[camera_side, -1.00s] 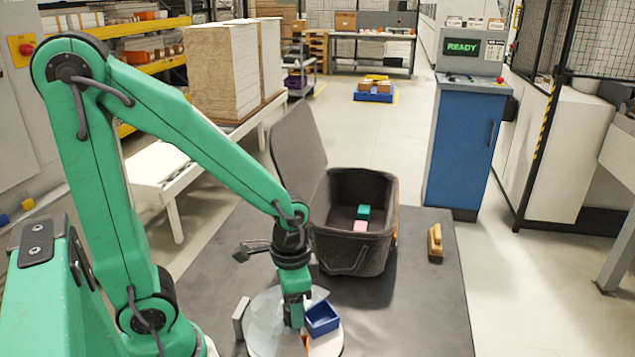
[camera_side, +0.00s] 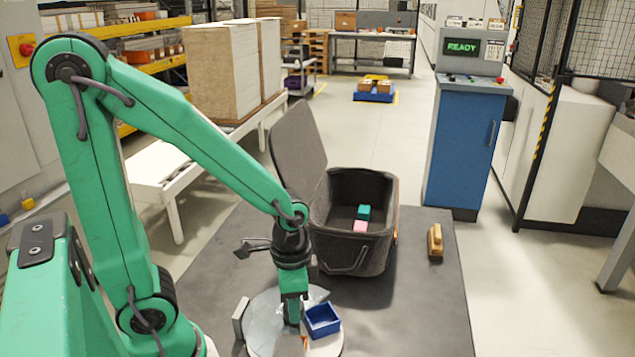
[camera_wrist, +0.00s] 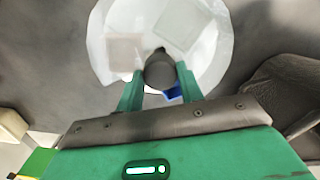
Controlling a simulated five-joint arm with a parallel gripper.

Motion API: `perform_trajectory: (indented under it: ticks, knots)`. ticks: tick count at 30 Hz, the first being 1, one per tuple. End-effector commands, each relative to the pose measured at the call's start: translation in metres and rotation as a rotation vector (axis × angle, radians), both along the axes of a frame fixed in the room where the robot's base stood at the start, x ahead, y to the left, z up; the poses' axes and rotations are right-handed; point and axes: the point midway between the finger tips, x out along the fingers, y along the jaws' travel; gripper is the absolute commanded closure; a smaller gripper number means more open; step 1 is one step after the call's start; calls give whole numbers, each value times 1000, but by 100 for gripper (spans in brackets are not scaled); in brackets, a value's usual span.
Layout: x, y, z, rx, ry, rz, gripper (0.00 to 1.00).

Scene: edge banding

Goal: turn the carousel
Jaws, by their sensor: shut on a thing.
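The carousel (camera_side: 262,342) is a round white turntable on the dark table, below my gripper (camera_side: 292,318). It also shows in the wrist view (camera_wrist: 213,65), with a dark round knob (camera_wrist: 160,70) near its middle. My gripper (camera_wrist: 160,84) is shut on this knob, one green finger on each side. A blue open box (camera_side: 323,321) sits on the carousel to the right of my gripper; the fingers and knob partly hide it in the wrist view (camera_wrist: 172,93). Pale square shapes (camera_wrist: 123,50) lie on the disc. My arm hides part of the carousel in the side view.
A wooden block-like object (camera_side: 435,242) lies at right. The table's (camera_side: 420,310) right front is clear.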

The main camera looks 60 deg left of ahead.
Motion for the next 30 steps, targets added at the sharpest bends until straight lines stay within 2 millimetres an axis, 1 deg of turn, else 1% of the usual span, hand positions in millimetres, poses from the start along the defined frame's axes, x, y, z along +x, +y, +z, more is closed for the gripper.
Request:
perform_trajectory:
  ticks: [18,24,30]
  knots:
    - [0,0,1,0,0,-464,100]
    - [0,0,1,0,0,-573,100]
    - [0,0,1,0,0,-625,100]
